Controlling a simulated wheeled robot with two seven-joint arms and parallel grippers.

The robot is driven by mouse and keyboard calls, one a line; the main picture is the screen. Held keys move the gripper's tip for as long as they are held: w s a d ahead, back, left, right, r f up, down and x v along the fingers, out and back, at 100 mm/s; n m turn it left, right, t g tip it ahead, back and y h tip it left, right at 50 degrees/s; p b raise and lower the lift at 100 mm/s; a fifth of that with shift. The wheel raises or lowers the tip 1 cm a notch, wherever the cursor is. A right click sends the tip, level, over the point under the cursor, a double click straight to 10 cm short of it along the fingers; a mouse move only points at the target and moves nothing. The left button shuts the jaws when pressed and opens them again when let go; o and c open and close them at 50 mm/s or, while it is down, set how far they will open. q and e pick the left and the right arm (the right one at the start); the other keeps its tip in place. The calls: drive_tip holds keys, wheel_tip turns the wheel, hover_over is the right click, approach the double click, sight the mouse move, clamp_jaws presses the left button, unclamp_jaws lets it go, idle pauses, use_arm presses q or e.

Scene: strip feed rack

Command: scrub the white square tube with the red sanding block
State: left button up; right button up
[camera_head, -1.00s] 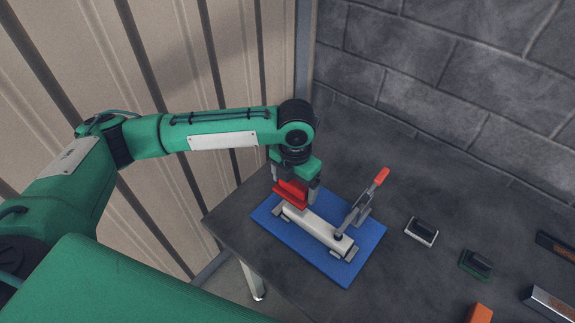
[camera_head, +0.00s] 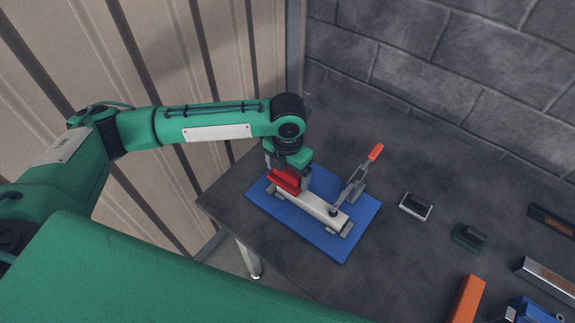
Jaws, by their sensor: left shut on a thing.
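The white square tube (camera_head: 318,207) lies on a blue mat (camera_head: 291,218), seated in grey supports near its ends. A toggle clamp (camera_head: 353,189) with a red handle stands beside it, its tip at the tube's right end. My left gripper (camera_head: 288,179) points down over the tube's far left end and is shut on the red sanding block (camera_head: 283,181). The block is at the tube's upper side; I cannot tell for sure whether it touches. The fingers partly hide the block. My right gripper is not in view.
To the right on the dark table (camera_head: 400,265) are a black-and-white block (camera_head: 415,206), a black-and-green block (camera_head: 469,238), an orange bar (camera_head: 466,300), metal bars and a blue item (camera_head: 530,311). A brick wall stands behind and a ribbed wall at left.

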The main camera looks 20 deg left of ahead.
use_arm(q)
drive_tip(key=shift+f, duration=0.25)
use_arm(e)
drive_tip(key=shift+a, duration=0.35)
use_arm(q)
drive_tip(key=shift+f, duration=0.4)
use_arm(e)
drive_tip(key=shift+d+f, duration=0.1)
use_arm(q)
drive_tip(key=shift+d, duration=0.1)
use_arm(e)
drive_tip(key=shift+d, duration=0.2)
